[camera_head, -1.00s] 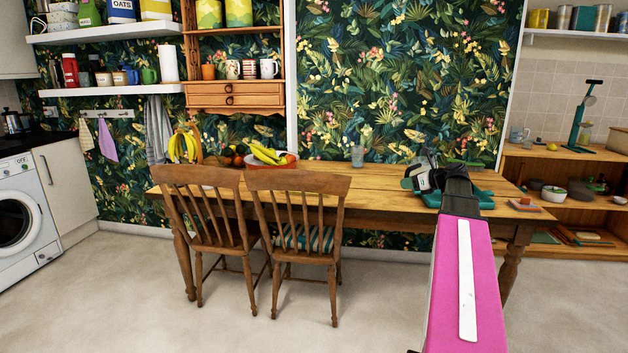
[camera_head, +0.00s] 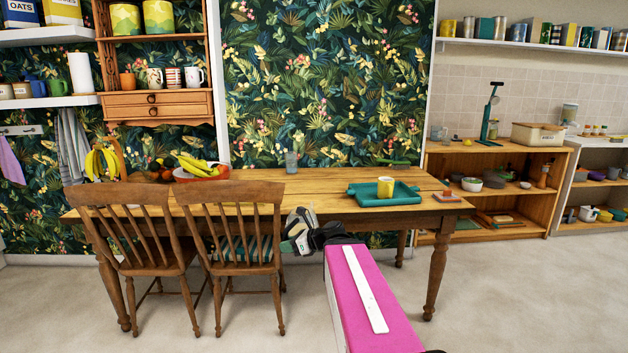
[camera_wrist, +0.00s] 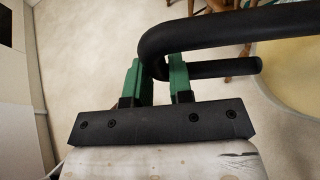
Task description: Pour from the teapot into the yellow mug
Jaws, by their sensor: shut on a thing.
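The yellow mug (camera_head: 386,187) stands upright on a teal tray (camera_head: 368,199) near the right end of the wooden table. My gripper (camera_head: 297,236) is in front of the table, left of the mug and lower than it in the picture. In the wrist view, the green fingers of my gripper (camera_wrist: 155,70) are shut on a black curved handle (camera_wrist: 215,32). Beside the handle is part of a pale yellow rounded surface (camera_wrist: 292,75), seemingly the teapot's body. Its spout and most of its shape are out of view. The head view does not show the teapot clearly.
Two wooden chairs (camera_head: 128,230) stand at the left front of the table (camera_head: 300,184). A fruit bowl (camera_head: 203,171) and a glass (camera_head: 291,162) stand on it. A small stack (camera_head: 447,197) lies right of the tray. Open shelves (camera_head: 500,190) stand to the right. The front floor is clear.

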